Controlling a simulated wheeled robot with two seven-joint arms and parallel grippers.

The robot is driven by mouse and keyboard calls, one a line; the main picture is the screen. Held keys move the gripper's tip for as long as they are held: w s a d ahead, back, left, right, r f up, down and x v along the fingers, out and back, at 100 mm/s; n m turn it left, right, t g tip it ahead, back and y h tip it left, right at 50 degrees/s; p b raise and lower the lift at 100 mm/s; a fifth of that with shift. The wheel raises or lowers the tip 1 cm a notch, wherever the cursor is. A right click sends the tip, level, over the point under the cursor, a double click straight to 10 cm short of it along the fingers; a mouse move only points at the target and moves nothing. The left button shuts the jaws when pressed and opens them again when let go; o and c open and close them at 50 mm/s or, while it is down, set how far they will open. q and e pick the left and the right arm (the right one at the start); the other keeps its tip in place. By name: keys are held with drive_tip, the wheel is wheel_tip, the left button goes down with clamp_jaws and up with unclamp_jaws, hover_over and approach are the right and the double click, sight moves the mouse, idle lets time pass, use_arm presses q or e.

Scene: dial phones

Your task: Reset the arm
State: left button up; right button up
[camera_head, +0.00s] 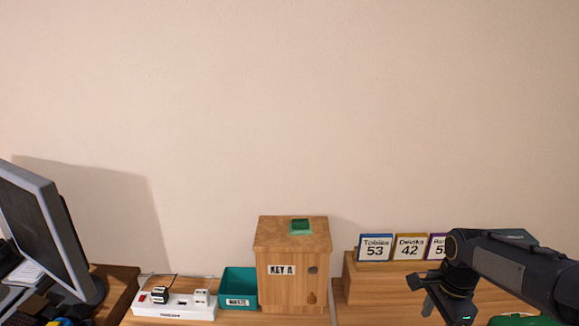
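My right arm comes in from the right edge, and its gripper (432,300) hangs low over the wooden surface at the right, in front of the name cards. The fingers are small and dark, and I cannot tell whether they are open or shut. I see nothing clearly held in them. My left arm and gripper are not in view. No telephone can be made out clearly; a green rounded object (520,320) shows partly at the bottom right edge, below my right arm.
A wooden box labelled "KEY A" (291,292) bears a small green item (300,227). Left of it are a teal "WASTE" bin (238,283) and a white power strip (178,312). Number cards (375,247) stand on a wooden ledge. A monitor (45,230) is far left.

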drive_tip(key=s+a+r+n+t+y, duration=0.1)
drive_tip(key=s+a+r+n+t, duration=0.1)
drive_tip(key=s+a+n, duration=0.5)
drive_tip(key=s+a+r+n+t+y, duration=0.2)
drive_tip(key=s+a+n+t, duration=0.1)
drive_tip(key=s+a+n, duration=0.4)
drive_tip(key=s+n, duration=0.2)
drive_tip(key=s, duration=0.2)
drive_tip(key=shift+s+a, duration=0.4)
